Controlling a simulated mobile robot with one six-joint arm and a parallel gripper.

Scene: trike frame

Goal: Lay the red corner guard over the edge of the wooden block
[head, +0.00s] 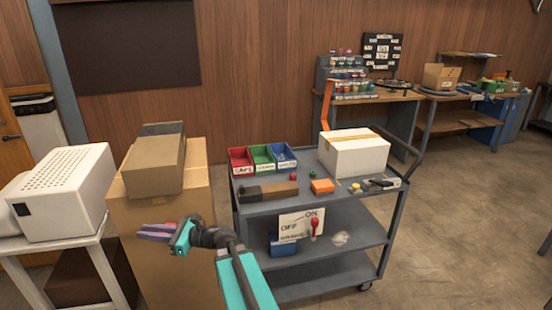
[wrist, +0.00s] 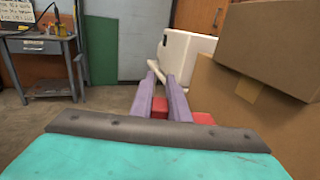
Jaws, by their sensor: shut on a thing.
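My gripper (head: 153,232) is left of the cart, in front of a tall cardboard box. In the wrist view its two purple fingers (wrist: 166,95) are shut on the red corner guard (wrist: 202,118). Parts of the guard show between and beside the fingers; the rest is hidden by the fingers and the gripper body. A long brown block (head: 270,191), which looks like the wooden block, lies on the cart's top shelf near its front left edge. The guard and the block are well apart.
The grey cart (head: 300,203) also carries red, green and blue bins (head: 263,162), a white box (head: 353,155), an orange block (head: 322,186) and a red ball (head: 293,177). Stacked cardboard boxes (head: 160,205) stand close behind my gripper. Floor is free right of the cart.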

